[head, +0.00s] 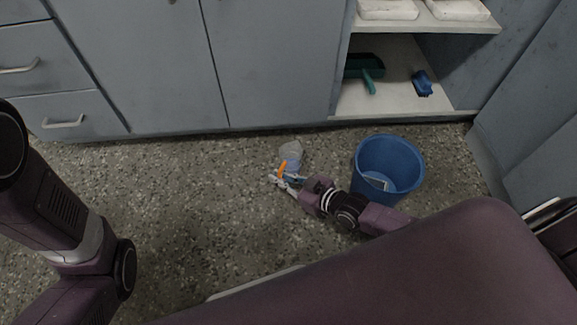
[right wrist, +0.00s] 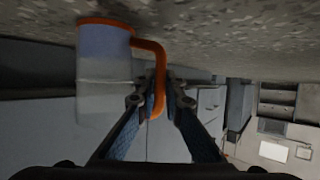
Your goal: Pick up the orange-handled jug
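The jug (head: 291,153) is a clear, bluish container standing on the speckled floor in front of the cabinets. Its orange handle (head: 282,170) faces my right gripper (head: 283,180). In the right wrist view the jug (right wrist: 103,85) is at the upper left, with an orange rim and a curved orange handle (right wrist: 158,75). The handle reaches down between the two fingers of my right gripper (right wrist: 162,98). The fingers look apart, with a gap beside the handle on the right. Part of my left arm shows at the left of the head view, but its gripper does not.
A blue bucket (head: 411,170) stands on the floor close to the right of my right arm, with a pale item inside. Grey cabinets (head: 165,70) stand behind the jug. An open shelf (head: 395,98) holds a green dustpan (head: 367,68) and a blue item. Floor left of the jug is clear.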

